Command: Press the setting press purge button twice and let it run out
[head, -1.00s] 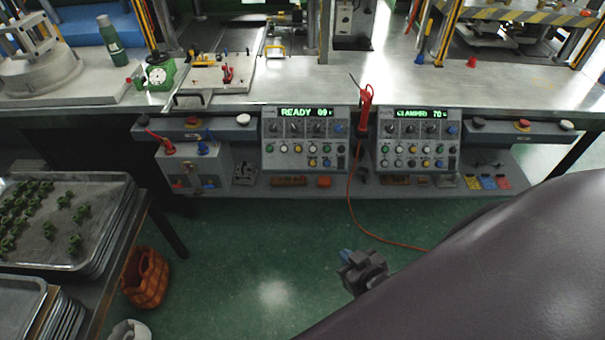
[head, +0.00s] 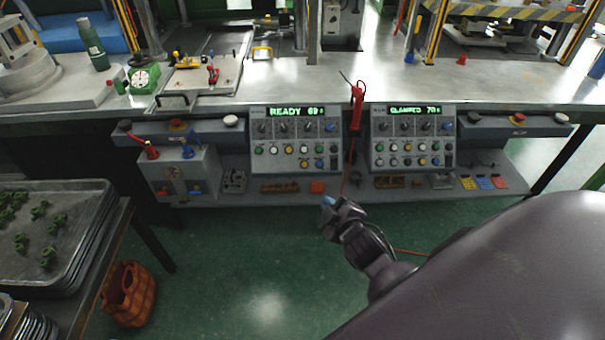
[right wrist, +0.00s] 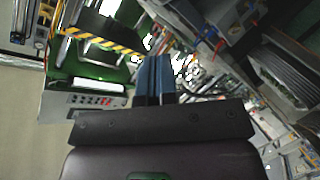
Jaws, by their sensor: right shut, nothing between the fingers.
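Two grey control panels with knobs and coloured buttons stand under the bench. The left panel (head: 293,138) has a green display reading "READY" and a number; the right panel (head: 412,138) reads "CLAMPED 70". I cannot tell which button is the purge button; the labels are too small. My right gripper (head: 328,202) is shut and empty, with blue fingertips, in front of and below the panels, touching nothing. Its blue fingers also show in the right wrist view (right wrist: 154,78). My left gripper is not in view.
A red tool (head: 356,107) hangs between the panels, its orange cord running down behind my right arm. The metal bench (head: 330,82) runs above. A tray (head: 65,255) with green parts and an orange basket (head: 128,293) stand at left. Green floor is free in the middle.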

